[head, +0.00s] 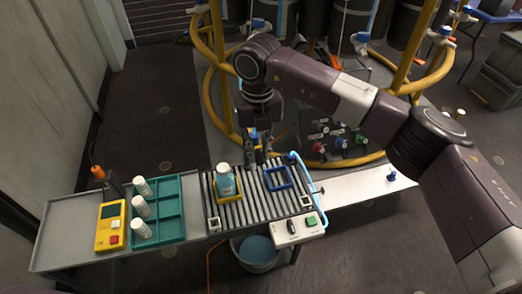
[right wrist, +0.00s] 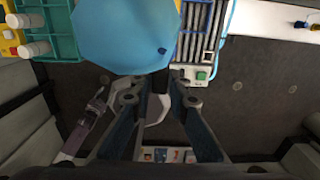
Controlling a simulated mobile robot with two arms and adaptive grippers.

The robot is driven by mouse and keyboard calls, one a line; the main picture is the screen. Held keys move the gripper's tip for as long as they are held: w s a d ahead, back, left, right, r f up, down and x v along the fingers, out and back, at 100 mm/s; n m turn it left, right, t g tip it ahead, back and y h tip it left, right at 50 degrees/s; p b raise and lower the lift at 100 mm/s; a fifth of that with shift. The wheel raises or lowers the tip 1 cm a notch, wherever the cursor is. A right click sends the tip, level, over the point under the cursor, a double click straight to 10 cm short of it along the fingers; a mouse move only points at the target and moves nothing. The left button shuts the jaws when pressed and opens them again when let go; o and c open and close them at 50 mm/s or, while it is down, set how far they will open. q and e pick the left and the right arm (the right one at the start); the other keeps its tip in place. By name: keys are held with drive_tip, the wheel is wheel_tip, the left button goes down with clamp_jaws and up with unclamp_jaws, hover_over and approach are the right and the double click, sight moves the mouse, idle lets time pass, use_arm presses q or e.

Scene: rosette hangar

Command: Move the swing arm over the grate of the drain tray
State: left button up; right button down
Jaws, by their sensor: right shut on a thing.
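The drain tray's slatted grate (head: 255,190) shows in the head view, with a yellow square frame (head: 230,200) and a blue square frame (head: 278,187) on it. A thin light blue pipe (head: 310,178), perhaps the swing arm, runs along the grate's right side. It also shows in the right wrist view (right wrist: 229,30). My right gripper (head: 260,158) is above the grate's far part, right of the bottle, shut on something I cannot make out. My left gripper is out of view.
Left of the grate are a teal tray (head: 172,230) with several white bottles and a yellow device (head: 109,228). A control box (head: 300,229) is at the grate's front right. A bucket (head: 257,258) stands below. Yellow rails (head: 222,75) stand behind.

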drive_tip(key=shift+w+r, duration=0.1)
drive_tip(key=c, duration=1.8)
unclamp_jaws()
drive_tip(key=shift+c, duration=0.2)
wheel_tip(320, 180, up, 12)
